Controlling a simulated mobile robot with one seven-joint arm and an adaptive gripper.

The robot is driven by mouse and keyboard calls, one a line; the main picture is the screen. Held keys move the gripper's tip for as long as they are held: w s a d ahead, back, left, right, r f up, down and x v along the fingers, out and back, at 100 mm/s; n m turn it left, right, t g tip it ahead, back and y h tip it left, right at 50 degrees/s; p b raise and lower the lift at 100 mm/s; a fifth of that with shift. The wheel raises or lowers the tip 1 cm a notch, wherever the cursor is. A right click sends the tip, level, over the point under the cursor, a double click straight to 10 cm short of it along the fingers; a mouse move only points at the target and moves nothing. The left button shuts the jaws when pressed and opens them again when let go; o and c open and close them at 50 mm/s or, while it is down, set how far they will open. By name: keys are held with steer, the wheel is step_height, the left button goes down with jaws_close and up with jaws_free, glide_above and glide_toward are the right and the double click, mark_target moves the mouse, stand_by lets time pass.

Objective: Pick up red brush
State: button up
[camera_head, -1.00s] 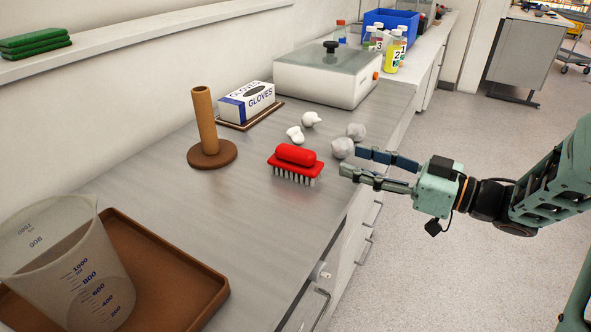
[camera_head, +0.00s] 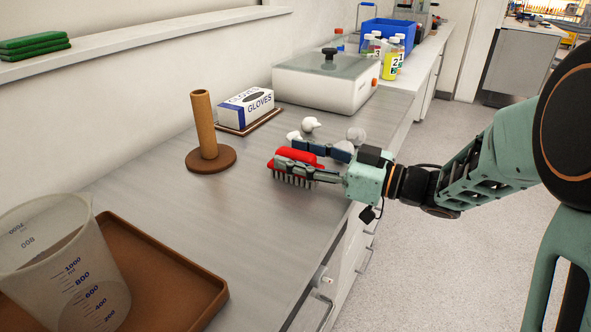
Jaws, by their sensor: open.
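The red brush (camera_head: 292,154) lies on the grey counter with its bristles down, near the counter's right edge. My gripper (camera_head: 297,157) reaches in from the right with its two fingers apart, one along the near side of the brush and the other along its far side. The brush's handle shows between the fingers. The near finger hides part of the brush body, and the grey bristles show below it. I cannot tell whether either finger touches the brush.
A wooden post on a round base (camera_head: 205,130) stands to the left. A glove box (camera_head: 246,108) and a lidded white device (camera_head: 325,82) are behind. A brown tray (camera_head: 180,268) holds a beaker (camera_head: 65,262) in front.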

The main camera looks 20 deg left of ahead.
steer(key=shift+a, duration=0.15)
steer(key=c, duration=1.2)
jaws_close()
steer(key=shift+r, duration=0.15)
